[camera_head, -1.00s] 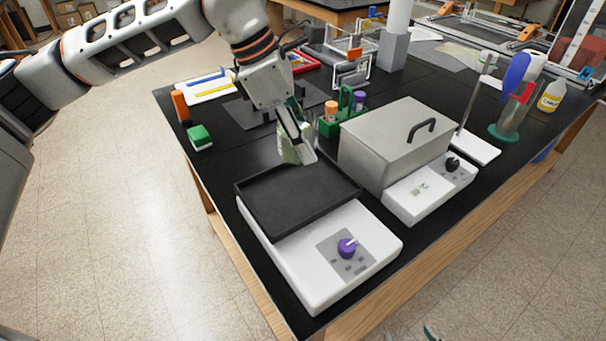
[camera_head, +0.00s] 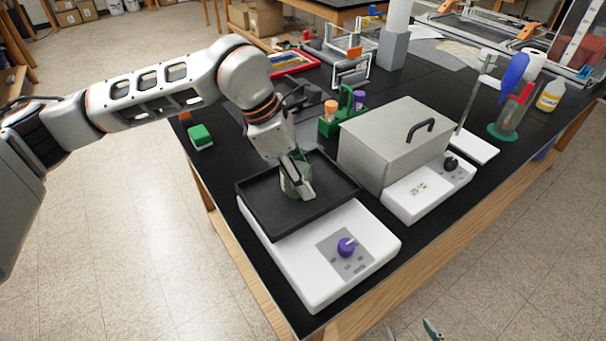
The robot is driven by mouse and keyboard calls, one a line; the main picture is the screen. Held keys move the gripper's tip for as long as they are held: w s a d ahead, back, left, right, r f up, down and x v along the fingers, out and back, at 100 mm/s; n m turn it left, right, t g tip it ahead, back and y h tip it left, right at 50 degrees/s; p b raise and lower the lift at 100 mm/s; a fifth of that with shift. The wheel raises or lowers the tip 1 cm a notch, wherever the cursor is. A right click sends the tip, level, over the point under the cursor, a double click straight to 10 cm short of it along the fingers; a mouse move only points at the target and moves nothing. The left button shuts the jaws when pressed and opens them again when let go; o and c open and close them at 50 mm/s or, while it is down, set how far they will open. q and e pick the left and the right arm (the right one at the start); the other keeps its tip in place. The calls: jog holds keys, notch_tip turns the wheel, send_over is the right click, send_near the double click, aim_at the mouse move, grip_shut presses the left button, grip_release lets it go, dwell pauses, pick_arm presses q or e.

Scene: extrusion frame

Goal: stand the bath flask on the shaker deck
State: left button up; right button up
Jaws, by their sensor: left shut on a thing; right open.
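The bath flask (camera_head: 288,184), greenish and see-through, is in my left gripper (camera_head: 301,188), which is shut on it. The flask looks upright over the middle of the black shaker deck (camera_head: 262,217). The gripper hides part of the flask, and I cannot tell whether its base touches the deck. The deck is a shallow rimmed tray on the white shaker, which has a purple knob (camera_head: 346,246). Only the fingertips of my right gripper (camera_head: 412,332) show at the bottom edge, apart, open and empty.
A grey lidded bath (camera_head: 385,145) stands close to the right of the shaker. A green rack (camera_head: 342,117) with orange-capped and purple-capped bottles is behind. A green sponge (camera_head: 200,136) lies at the left table edge.

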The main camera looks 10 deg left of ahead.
pick_arm(q)
jog(key=shift+f, duration=0.1)
jog(key=o, duration=1.2)
jog(key=shift+c, duration=0.2)
jog(key=shift+r, duration=0.35)
jog(key=b+v, duration=0.1)
jog(key=v, duration=1)
jog(key=shift+r, duration=0.25)
jog(key=shift+s+a, duration=0.1)
jog(key=shift+a, duration=0.05)
